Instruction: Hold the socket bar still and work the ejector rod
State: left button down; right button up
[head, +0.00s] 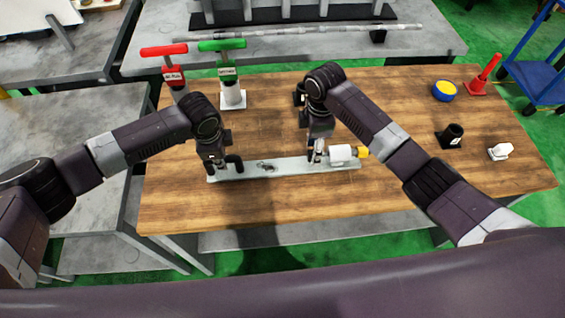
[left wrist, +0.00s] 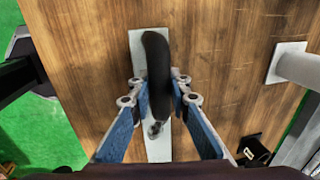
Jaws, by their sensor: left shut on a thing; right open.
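The socket bar (head: 290,166) is a long flat grey bar lying across the wooden table. A black curved handle (head: 235,163) stands at its left end, and a white cylinder (head: 341,153) with a yellow end (head: 362,152) sits at its right end; I take the yellow end to be part of the ejector rod. My left gripper (head: 217,166) is shut on the black handle. In the left wrist view its blue pads lie on both sides of the handle (left wrist: 158,62), above the bar (left wrist: 158,150). My right gripper (head: 317,156) is open, just left of the white cylinder; its fingertips are partly hidden.
Behind are a red-handled tool (head: 172,72) and a green-handled tool (head: 230,88) on a white base. A blue-and-yellow bowl (head: 444,91), red item (head: 484,78), black cup (head: 451,135) and white item (head: 500,151) stand at right. The table's front strip is clear.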

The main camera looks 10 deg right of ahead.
pick_arm(q)
jog(key=shift+a, duration=0.15)
pick_arm(e)
jog(key=shift+r, duration=2.35)
pick_arm(q)
jog(key=c, duration=1.7)
grip_release()
pick_arm(e)
jog(key=shift+a, duration=0.1)
pick_arm(q)
jog(key=shift+r, duration=0.1)
jog(key=shift+r, duration=0.35)
jog(key=r, duration=0.3)
jog(key=s+r, duration=0.1)
jog(key=r, duration=0.3)
jog(key=s+r, duration=0.1)
jog(key=r, duration=0.3)
jog(key=shift+s, duration=0.15)
jog(key=shift+f, duration=0.1)
